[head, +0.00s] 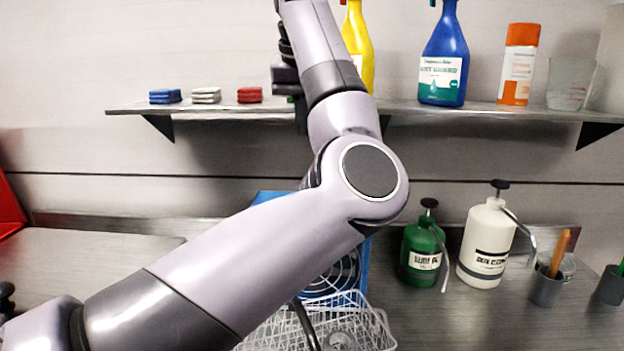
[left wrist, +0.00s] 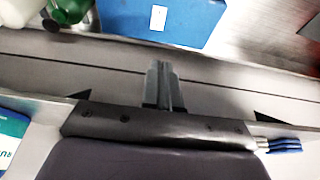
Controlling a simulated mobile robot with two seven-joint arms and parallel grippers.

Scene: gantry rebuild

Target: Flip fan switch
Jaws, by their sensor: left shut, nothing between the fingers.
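The blue fan (head: 362,262) stands on the counter, mostly hidden behind my left arm in the head view; part of its round grille shows. In the left wrist view, the fan (left wrist: 190,28) is at the top, with a small white plate (left wrist: 158,18) on its blue face. I cannot make out whether this plate is the switch. My left gripper (left wrist: 164,85) is shut and empty, its fingers apart from the fan in this picture. In the head view, dark parts of the left gripper (head: 301,115) hang in front of the shelf, partly hidden by my arm. My right gripper is out of view.
The wall shelf (head: 480,110) holds sponges, spray bottles, an orange can and a clear jug. A white wire basket (head: 375,325) stands before the fan. A green pump bottle (head: 420,250) and a white pump bottle (head: 485,245) stand right of it. Counter space at left is clear.

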